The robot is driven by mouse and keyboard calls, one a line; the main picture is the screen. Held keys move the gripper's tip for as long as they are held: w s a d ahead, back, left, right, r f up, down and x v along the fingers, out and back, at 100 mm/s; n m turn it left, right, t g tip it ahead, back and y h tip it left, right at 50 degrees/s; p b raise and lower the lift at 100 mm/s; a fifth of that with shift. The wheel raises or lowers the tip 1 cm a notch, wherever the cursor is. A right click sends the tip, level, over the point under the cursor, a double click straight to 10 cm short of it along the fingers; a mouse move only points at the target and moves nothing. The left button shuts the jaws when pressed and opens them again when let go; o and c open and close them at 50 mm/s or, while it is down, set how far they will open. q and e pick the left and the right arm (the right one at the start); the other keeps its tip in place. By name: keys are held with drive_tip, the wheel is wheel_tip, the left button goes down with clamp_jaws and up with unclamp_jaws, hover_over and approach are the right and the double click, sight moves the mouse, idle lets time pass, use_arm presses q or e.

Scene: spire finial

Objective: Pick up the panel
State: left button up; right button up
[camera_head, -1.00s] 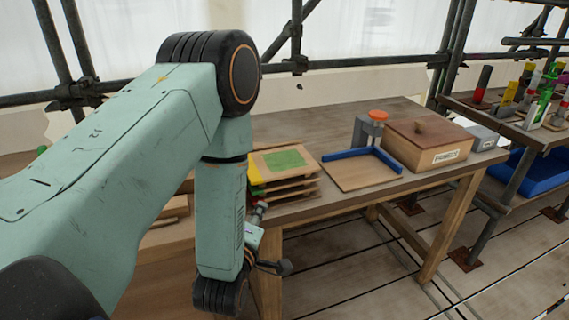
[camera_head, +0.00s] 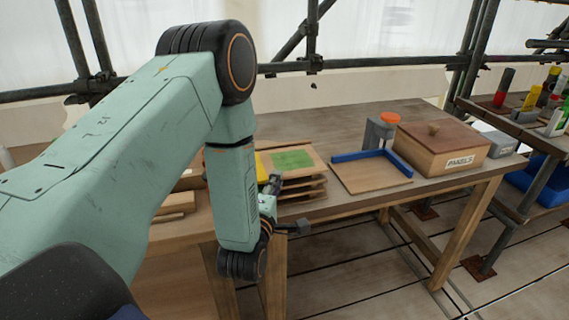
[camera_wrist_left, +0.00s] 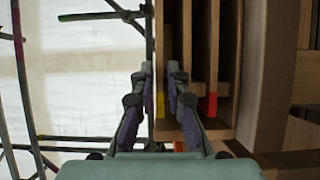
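A stack of thin wooden panels (camera_head: 310,178) sits on the workbench in the head view. A green rectangle (camera_head: 293,160) and a yellow patch (camera_head: 263,167) show on its top. My left gripper (camera_head: 273,186) is at the left front of the stack. In the left wrist view, the fingers of my left gripper (camera_wrist_left: 160,72) are apart, one on each side of the outermost wooden board (camera_wrist_left: 159,45). Whether they touch it I cannot tell. Yellow and red marks (camera_wrist_left: 211,105) show at the board edges. My right gripper is not in view.
A blue-edged wooden board (camera_head: 370,172) lies right of the stack, with a grey stand with an orange top (camera_head: 389,119) behind it. A wooden box labelled PANELS (camera_head: 440,150) stands farther right. Scaffold tubes (camera_head: 400,63) run behind the bench (camera_head: 330,122).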

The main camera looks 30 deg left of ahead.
sight(283, 166)
use_arm(q)
drive_tip(key=shift+w+a, duration=0.15)
drive_tip(key=shift+w, duration=0.4)
drive_tip(key=shift+w+d+r, duration=0.2)
drive_tip(key=shift+w+d, duration=0.1)
drive_tip(key=shift+w, duration=0.25)
drive_tip(key=w, duration=0.1)
drive_tip(key=w+a, duration=0.2)
drive_tip(key=shift+w+a+f, duration=0.25)
drive_tip(key=shift+w, duration=0.3)
drive_tip(key=shift+w+d+r, duration=0.1)
drive_tip(key=shift+d, duration=0.2)
drive_tip(key=shift+a, duration=0.25)
clamp_jaws()
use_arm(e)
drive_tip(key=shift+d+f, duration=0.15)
use_arm(q)
drive_tip(key=shift+d, duration=0.1)
